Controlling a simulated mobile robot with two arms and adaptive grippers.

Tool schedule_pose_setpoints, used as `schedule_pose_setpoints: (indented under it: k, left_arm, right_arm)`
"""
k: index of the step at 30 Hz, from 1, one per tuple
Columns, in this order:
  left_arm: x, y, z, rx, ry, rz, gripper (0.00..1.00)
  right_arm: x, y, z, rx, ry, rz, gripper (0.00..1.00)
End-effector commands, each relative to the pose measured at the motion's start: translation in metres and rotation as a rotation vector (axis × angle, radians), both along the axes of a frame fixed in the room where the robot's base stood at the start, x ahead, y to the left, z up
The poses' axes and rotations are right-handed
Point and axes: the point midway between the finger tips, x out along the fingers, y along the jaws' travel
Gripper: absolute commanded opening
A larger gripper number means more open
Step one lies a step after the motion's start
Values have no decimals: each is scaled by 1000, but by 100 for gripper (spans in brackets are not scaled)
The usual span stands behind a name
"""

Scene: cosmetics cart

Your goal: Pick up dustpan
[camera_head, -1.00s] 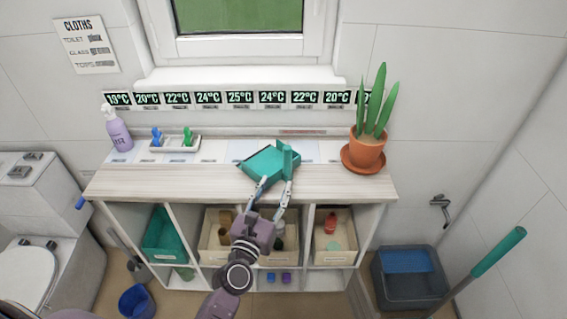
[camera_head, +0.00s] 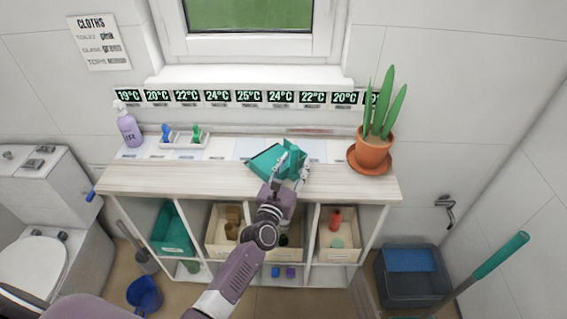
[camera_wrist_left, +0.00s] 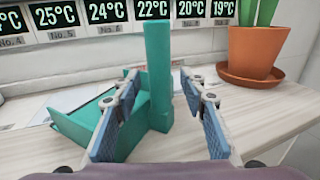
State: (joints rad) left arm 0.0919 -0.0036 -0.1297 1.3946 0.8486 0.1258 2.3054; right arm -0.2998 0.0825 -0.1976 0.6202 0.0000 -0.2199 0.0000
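The teal dustpan (camera_head: 266,161) lies on the wooden top of the shelf unit, below the window. Its handle part stands upright at its right end. My left gripper (camera_head: 292,168) is at that right end, with its fingers apart. In the left wrist view, the open fingers (camera_wrist_left: 160,88) stand on either side of the upright teal handle (camera_wrist_left: 158,70), with a visible gap on the right. The pan body shows partly behind the left finger. Contact at the left finger cannot be told. My right gripper is not in view.
A potted plant (camera_head: 371,155) stands on a saucer to the right. A small tray (camera_head: 185,141) with blue and green items and a lilac pump bottle (camera_head: 129,128) stand to the left. The wall with temperature signs (camera_head: 248,97) is close behind. The front left top is clear.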

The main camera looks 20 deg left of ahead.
Motion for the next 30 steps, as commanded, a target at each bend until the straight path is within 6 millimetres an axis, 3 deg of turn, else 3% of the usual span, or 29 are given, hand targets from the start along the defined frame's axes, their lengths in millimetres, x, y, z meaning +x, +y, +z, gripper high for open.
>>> schedule_pose_setpoints:
  k: [6, 17, 30]
  left_arm:
    - [0, 0, 0, 0, 0, 0, 38]
    - [0, 0, 0, 0, 0, 0, 0]
    - [0, 0, 11, 0, -3, 1, 0]
  right_arm:
    - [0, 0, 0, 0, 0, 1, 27]
    - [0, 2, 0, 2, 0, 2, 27]
    - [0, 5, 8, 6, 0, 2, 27]
